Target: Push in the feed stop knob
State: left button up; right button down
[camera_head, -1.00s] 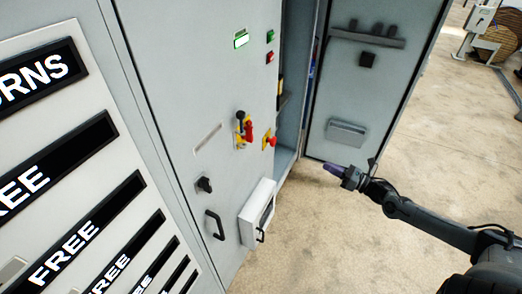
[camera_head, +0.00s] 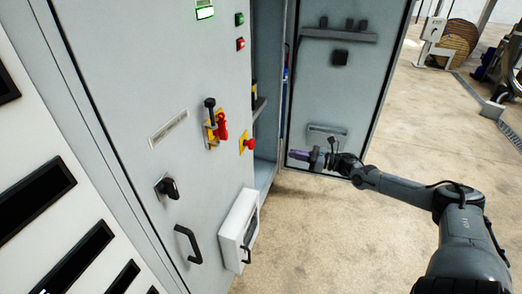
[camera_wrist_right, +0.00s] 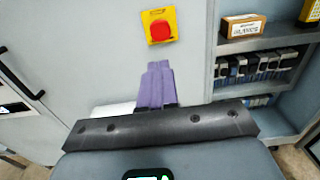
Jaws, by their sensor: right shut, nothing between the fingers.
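The feed stop knob (camera_head: 250,143) is a round red knob on a yellow plate, on the grey cabinet front near its right edge. In the right wrist view the red knob (camera_wrist_right: 160,31) is fully visible above the fingertips. My right gripper (camera_head: 296,155) is to the right of the knob in the head view, apart from it, pointing left. Its purple fingers (camera_wrist_right: 157,68) are shut with nothing between them. They point toward the knob's panel, below the knob in the wrist picture. My left gripper is not in view.
A red-handled switch on yellow (camera_head: 217,126) sits left of the knob. Below are a black rotary knob (camera_head: 167,188), a door handle (camera_head: 188,244) and a white box (camera_head: 234,231). An open cabinet door (camera_head: 345,90) stands behind my right gripper. Shelves (camera_wrist_right: 265,88) hold boxes.

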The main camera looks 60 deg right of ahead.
jog(key=b, duration=0.8)
send_near(254, 145)
jog(key=x, duration=0.3)
jog(key=shift+b+x, duration=0.85)
jog(key=shift+x, duration=0.2)
jog(key=shift+w+a+r+b, duration=0.15)
jog(key=shift+w+a+b, duration=0.25)
jog(key=shift+w, duration=0.25)
jog(key=shift+w, duration=0.15)
